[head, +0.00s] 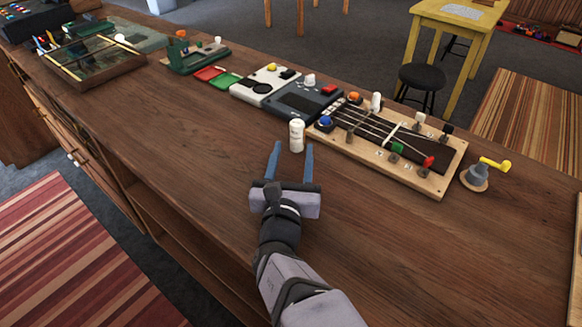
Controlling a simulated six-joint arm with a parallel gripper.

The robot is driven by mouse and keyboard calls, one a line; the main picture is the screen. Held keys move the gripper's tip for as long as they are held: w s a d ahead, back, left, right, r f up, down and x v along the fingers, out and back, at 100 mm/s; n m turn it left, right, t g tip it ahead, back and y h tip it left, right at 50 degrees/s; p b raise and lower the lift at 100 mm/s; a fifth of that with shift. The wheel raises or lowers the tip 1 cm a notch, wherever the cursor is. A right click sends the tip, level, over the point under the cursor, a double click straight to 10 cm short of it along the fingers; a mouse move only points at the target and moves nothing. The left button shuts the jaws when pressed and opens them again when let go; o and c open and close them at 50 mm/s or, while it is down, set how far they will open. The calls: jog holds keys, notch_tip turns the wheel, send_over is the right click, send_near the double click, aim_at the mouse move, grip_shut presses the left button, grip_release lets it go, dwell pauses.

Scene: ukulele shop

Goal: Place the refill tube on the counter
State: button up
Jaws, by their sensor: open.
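A small white tube (296,135), which looks like the refill tube, stands upright on the brown wooden counter (230,185). It is close to the left end of the wooden string board. My gripper (292,146) is open, with its two blue-grey fingers pointing away from me toward the tube. The tube appears just beyond and between the fingertips. I cannot tell whether the fingers touch it, and nothing is clamped between them.
The string board (450,185) with pegs lies right of the tube. A dark grey device (303,103) and white device (265,82) lie behind it. A grey knob with a yellow handle (476,177) stands farther right. The counter's near left stretch is clear.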

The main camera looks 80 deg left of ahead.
jog(key=shift+v, duration=1.5)
jog(key=shift+o, duration=0.5)
jog(key=shift+r, duration=0.1)
